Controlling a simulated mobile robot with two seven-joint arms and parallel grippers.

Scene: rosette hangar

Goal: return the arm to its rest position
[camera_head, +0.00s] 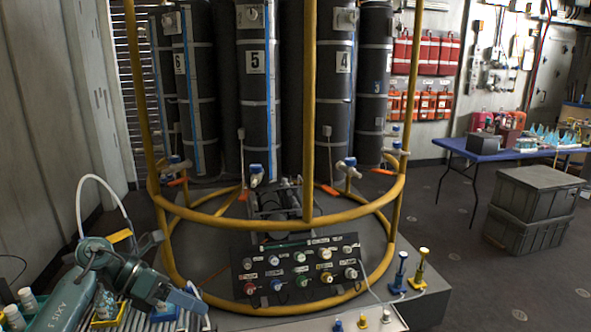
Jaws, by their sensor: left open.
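My right gripper is not in view.
A yellow tubular frame (308,130) rings tall dark cylinders (257,95). The knob panel (300,272) stands at its front. Blue (400,272) and yellow (419,268) fittings stand to its right. Grey crates (535,195) and a blue table (490,153) are farther right; floor between is clear.

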